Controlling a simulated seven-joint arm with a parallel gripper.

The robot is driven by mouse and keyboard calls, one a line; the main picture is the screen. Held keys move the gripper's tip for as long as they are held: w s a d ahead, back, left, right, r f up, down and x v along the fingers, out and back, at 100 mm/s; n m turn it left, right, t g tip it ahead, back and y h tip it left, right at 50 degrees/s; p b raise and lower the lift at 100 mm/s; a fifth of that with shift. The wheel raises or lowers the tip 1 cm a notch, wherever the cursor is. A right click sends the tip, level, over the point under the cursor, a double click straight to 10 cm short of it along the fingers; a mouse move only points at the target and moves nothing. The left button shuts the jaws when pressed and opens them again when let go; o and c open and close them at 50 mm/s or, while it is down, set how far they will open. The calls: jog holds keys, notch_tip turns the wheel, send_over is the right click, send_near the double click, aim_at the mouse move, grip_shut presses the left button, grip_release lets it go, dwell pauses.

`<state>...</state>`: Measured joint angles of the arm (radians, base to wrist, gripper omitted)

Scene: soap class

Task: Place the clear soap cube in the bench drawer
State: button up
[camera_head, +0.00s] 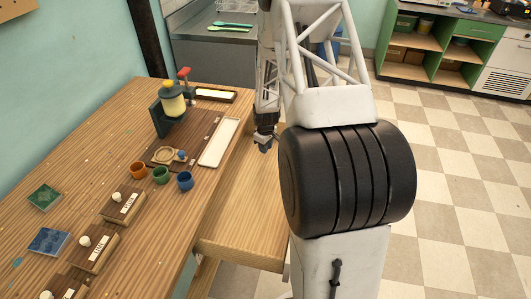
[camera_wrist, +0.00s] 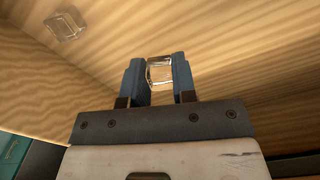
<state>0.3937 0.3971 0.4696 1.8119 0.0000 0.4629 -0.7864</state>
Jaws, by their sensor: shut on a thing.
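My gripper (camera_head: 264,143) hangs over the far part of the open, pale wooden bench drawer (camera_head: 240,224) in the head view. In the wrist view, its two blue fingers are shut on a clear soap cube (camera_wrist: 160,73). The cube is see-through with bright edges and sits between the fingertips. A second clear block (camera_wrist: 66,25) lies on a wooden surface at the upper left of the wrist view, apart from the gripper. That surface looks like the drawer's inside. The held cube cannot be made out in the head view, and its height above the wood is unclear.
The wooden bench (camera_head: 95,190) stands left of the drawer. On it are a white tray (camera_head: 219,142), a green-and-yellow press (camera_head: 170,105), orange, green and blue cups (camera_head: 161,175), and several dark labelled boards. My arm hides part of the drawer's right side.

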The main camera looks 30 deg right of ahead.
aim_at(265, 156)
jog(key=shift+f, duration=0.1)
dwell(0.3)
jog(key=shift+f, duration=1.65)
jog(key=shift+f, duration=0.15)
jog(key=o, duration=0.9)
notch_tip(265, 156, up, 12)
jog(key=shift+f, duration=0.1)
jog(key=shift+r, duration=0.3)
jog(key=shift+r, duration=0.1)
